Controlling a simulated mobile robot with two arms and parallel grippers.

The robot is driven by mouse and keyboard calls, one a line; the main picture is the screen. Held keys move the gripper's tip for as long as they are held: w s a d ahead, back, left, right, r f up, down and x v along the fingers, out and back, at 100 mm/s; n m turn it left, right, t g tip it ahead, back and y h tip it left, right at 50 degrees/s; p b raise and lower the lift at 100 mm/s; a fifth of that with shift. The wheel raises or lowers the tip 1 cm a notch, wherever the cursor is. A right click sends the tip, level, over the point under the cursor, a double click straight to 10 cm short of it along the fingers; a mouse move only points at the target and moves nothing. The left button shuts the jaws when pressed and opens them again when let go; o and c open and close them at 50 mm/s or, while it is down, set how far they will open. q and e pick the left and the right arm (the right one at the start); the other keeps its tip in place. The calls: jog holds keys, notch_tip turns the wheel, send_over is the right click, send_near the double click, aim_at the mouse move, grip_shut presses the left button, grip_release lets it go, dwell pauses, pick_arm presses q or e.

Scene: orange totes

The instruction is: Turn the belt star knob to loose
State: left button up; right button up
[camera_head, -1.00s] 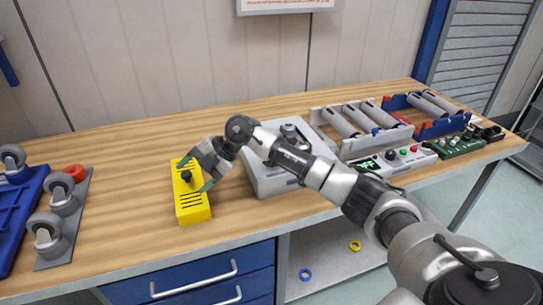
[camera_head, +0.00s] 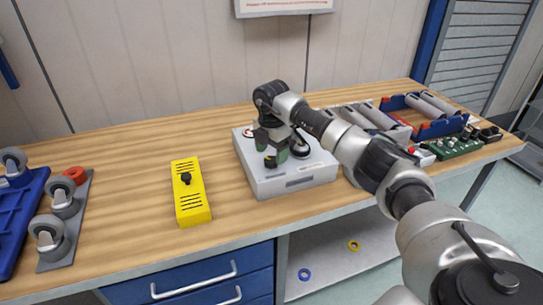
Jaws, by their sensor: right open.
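A yellow box (camera_head: 192,205) with dark slots lies on the bench, with a small black knob (camera_head: 186,178) on top. A light grey box (camera_head: 305,172) stands to its right, with a round dark part (camera_head: 299,151) on top. My right gripper (camera_head: 271,150) points down over the left part of the grey box, its greenish fingers apart. A small black knob-like part (camera_head: 270,161) shows at the fingertips; I cannot tell whether they touch it. I cannot tell which knob is the belt star knob. My left gripper is not in view.
Caster wheels on a grey plate (camera_head: 77,210) and a blue tray (camera_head: 20,215) are at the left. A blue tray with rollers (camera_head: 432,128) and a green board (camera_head: 455,146) are at the right. Bare wood (camera_head: 130,170) lies around the yellow box.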

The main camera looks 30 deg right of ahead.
jog(key=shift+f, duration=1.35)
jog(key=c, duration=0.9)
